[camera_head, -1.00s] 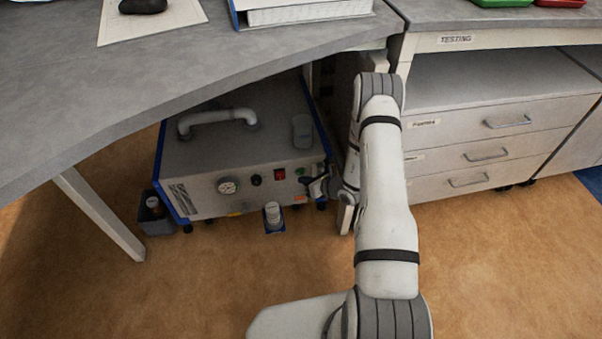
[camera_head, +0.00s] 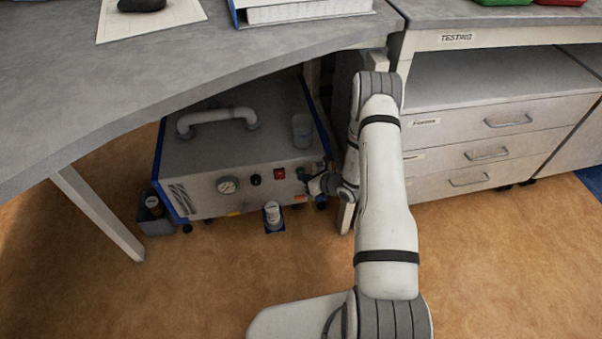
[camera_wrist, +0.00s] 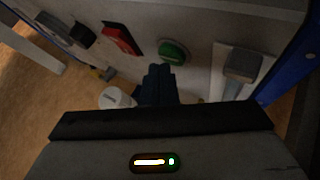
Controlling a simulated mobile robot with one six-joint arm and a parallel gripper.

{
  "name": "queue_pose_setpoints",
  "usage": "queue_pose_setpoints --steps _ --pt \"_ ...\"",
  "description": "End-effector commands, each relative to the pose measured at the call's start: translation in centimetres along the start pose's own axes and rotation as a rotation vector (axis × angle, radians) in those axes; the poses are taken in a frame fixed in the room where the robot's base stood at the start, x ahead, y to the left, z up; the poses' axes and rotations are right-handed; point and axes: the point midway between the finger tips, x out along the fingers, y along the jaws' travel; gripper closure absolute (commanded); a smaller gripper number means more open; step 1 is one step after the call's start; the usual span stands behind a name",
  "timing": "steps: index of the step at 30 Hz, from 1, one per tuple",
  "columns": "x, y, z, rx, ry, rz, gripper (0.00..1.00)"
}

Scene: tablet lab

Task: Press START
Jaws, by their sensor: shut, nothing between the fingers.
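The green button (camera_head: 300,172) sits at the right of the front panel of the grey machine (camera_head: 205,198) under the bench. It also shows in the wrist view as a green oval (camera_wrist: 173,51). No START lettering is readable. My gripper (camera_head: 308,180) is shut and empty at the panel's right side. In the wrist view, its dark fingertips (camera_wrist: 160,70) are just below and slightly left of the green button. I cannot tell whether they touch it. The arm hides part of the panel's right edge.
A red switch (camera_head: 279,174), a black knob (camera_head: 256,180) and a gauge (camera_head: 228,185) are left of the button. A white-capped bottle (camera_head: 272,210) stands in front. The bench top (camera_head: 110,90) overhangs the machine, and drawers (camera_head: 470,130) stand to the right.

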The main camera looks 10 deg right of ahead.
Motion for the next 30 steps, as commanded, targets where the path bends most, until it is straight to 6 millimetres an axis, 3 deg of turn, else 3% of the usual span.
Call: queue_pose_setpoints --steps 30 --pt "0.62 -0.46 0.44 0.0 0.0 0.0 1.0"
